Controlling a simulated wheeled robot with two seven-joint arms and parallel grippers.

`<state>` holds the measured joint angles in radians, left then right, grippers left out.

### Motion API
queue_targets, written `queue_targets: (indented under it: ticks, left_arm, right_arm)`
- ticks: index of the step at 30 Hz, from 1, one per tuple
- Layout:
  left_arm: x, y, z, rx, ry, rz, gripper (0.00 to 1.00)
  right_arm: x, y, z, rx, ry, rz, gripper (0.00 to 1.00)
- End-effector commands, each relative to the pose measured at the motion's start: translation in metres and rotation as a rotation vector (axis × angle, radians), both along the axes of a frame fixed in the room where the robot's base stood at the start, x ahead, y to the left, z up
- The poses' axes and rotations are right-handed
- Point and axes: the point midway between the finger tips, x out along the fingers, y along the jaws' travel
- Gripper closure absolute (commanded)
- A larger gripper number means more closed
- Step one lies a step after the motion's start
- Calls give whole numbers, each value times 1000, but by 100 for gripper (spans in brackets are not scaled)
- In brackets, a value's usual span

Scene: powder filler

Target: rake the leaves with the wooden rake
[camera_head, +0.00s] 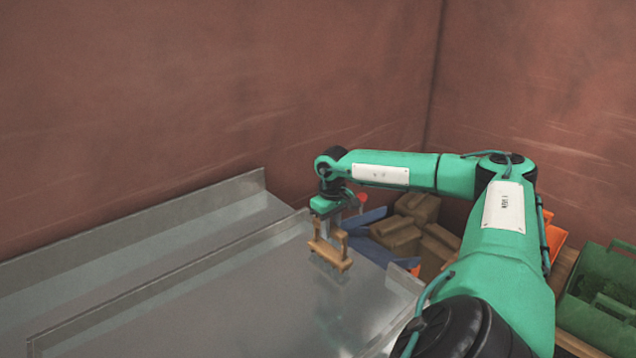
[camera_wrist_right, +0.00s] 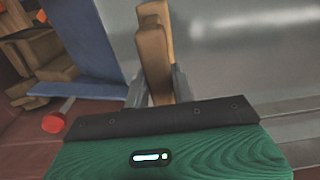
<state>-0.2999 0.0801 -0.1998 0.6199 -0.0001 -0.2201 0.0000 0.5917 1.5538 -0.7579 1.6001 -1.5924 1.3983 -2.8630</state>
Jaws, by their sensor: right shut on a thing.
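The wooden rake (camera_head: 330,254) is a light-brown wooden piece hanging below my right gripper (camera_head: 331,217), over the grey metal tray (camera_head: 200,313). My right gripper is shut on the rake. In the right wrist view the rake (camera_wrist_right: 154,55) stands between the grey fingers of my right gripper (camera_wrist_right: 153,88). The lower end of the rake is close above the tray surface; I cannot tell whether it touches. No leaves can be made out on the tray. My left gripper is out of view.
Brown boxes (camera_head: 397,237) and a blue panel (camera_head: 385,254) lie beyond the tray's right edge. A green crate (camera_head: 600,318) stands at far right. A red-ended rod (camera_wrist_right: 54,122) is near my gripper. A raised metal rim borders the tray against the brown wall (camera_head: 200,90).

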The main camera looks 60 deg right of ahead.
Motion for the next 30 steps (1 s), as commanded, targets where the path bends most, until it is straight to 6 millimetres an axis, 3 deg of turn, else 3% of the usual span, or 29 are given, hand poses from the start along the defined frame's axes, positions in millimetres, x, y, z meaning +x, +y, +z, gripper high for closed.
queue_targets:
  ticks: [6,7,18,30]
  left_arm:
    - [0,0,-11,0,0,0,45]
    - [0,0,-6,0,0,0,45]
    - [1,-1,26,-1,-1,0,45]
    - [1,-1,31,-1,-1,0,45]
  right_arm:
    - [-13,-29,-2,-2,0,-2,100]
    - [-13,-31,5,-1,-2,-1,100]
    - [-12,-28,54,0,0,1,100]
    - [-12,-28,64,0,0,1,100]
